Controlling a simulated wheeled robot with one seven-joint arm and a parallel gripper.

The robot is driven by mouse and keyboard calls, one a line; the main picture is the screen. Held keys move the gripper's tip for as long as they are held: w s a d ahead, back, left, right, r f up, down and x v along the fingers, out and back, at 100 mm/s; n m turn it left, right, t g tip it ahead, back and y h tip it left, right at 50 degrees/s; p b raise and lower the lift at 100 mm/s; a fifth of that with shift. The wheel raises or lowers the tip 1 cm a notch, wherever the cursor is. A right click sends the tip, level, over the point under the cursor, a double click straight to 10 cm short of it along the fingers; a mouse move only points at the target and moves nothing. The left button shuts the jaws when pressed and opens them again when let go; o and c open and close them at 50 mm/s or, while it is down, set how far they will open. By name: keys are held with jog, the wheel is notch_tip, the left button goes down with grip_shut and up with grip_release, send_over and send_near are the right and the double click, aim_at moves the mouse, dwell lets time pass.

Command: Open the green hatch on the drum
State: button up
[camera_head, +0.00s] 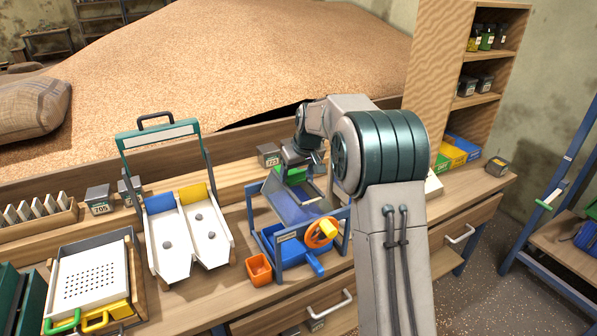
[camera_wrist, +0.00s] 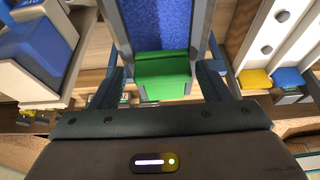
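The green hatch (camera_head: 292,176) is at the upper back end of a blue sloping trough (camera_head: 292,205), part of the blue-framed device with an orange handwheel (camera_head: 321,232). In the wrist view the green hatch (camera_wrist: 163,75) is a flat green block across the end of the blue trough (camera_wrist: 160,25). My gripper (camera_head: 300,158) is above and behind the hatch. In the wrist view its dark fingers (camera_wrist: 162,84) are spread wide, one at each side of the hatch, with visible gaps. It looks empty. Contact with the hatch cannot be told.
A white double chute (camera_head: 186,240) with blue and yellow flaps stands left of the device. An orange cup (camera_head: 258,269) sits in front. A grey box (camera_head: 268,155) stands behind, near the wooden ledge below the grain heap (camera_head: 240,60). A shelf (camera_head: 450,75) is at right.

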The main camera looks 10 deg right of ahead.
jog(key=shift+a+r, duration=0.1)
jog(key=shift+a, duration=0.05)
jog(key=b+v, duration=0.2)
jog(key=v, duration=1.1)
jog(key=shift+s+r, duration=0.25)
jog(key=shift+r, duration=0.1)
jog(key=s+f+m, duration=0.1)
jog(key=s+f, duration=0.2)
jog(key=s, duration=0.9)
jog(key=s+f+m+h, duration=0.1)
jog(key=s+f, duration=0.3)
jog(key=s, duration=0.7)
jog(key=s+f+m, duration=0.1)
jog(key=s+f, duration=0.3)
jog(key=s, duration=0.8)
jog(key=shift+s+d+g, duration=0.35)
jog(key=shift+d+g, duration=0.05)
jog(key=shift+d, duration=0.1)
